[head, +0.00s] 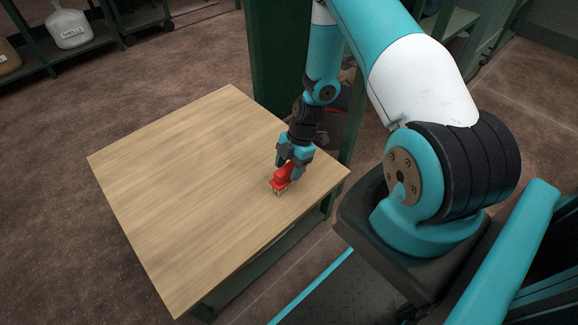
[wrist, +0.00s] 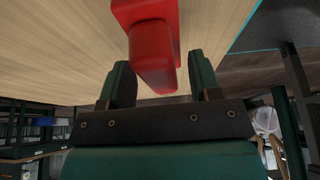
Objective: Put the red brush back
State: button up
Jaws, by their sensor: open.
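The red brush (head: 281,183) is on the wooden table (head: 180,190), near the table's right corner. A pale strip, perhaps bristles, shows at its lower edge. My gripper (head: 291,168) is just above it, pointing down, and partly hides its upper part. In the wrist view the red handle (wrist: 152,58) lies between the two dark fingers of my gripper (wrist: 159,72). The fingers are open, with a visible gap on each side of the handle. I cannot see a separate resting place for the brush.
A dark green post (head: 270,70) rises just behind the table, close to my arm. Most of the tabletop is bare. A shelf (head: 90,40) with a white bag (head: 69,28) stands at the back left, across open floor.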

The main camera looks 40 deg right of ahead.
jog(key=p+v, duration=0.4)
jog(key=v, duration=0.8)
jog(key=a+r+m, duration=0.5)
jog(key=a+r, duration=0.9)
jog(key=r, duration=0.4)
jog(key=s+a+r+m, duration=0.3)
jog(key=s+a+r, duration=0.2)
jog(key=s, duration=0.3)
jog(key=s+a+r+m, duration=0.3)
jog(key=s+a+r, duration=0.3)
jog(key=s+r, duration=0.2)
jog(key=shift+s+a+r, duration=0.25)
jog(key=shift+a+r, duration=0.05)
jog(key=shift+r, duration=0.05)
jog(key=shift+c, duration=0.2)
